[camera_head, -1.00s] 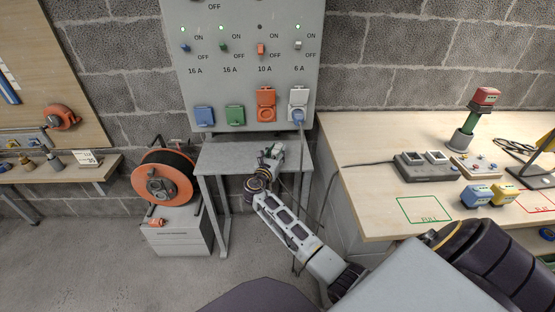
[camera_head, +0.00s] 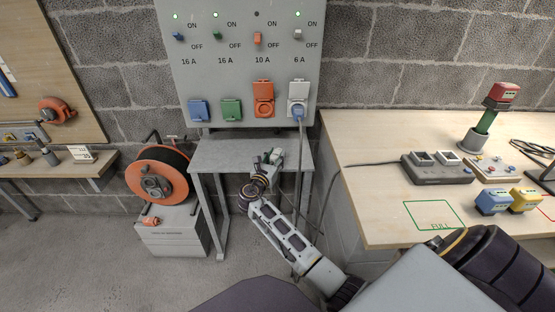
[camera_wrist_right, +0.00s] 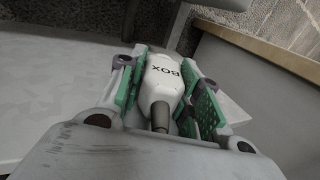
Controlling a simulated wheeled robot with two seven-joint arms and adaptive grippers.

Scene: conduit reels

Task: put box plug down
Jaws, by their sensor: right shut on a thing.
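The box plug (camera_wrist_right: 163,80) is white with "BOX" printed on it. In the right wrist view it sits between the green-padded fingers of my right gripper (camera_wrist_right: 166,72), which is shut on it. Its cable end points back toward the wrist. In the head view my right gripper (camera_head: 274,157) is over the right part of a small grey table (camera_head: 225,154), below the socket panel. The plug is too small there to make out clearly. Whether it touches the tabletop cannot be told. My left gripper is not in view.
The socket panel (camera_head: 240,75) stands behind the table; a blue plug (camera_head: 298,112) with a hanging cable is in its rightmost socket. An orange reel (camera_head: 160,185) stands on a box at left. A wooden bench (camera_head: 385,190) is at right. The table's left part is clear.

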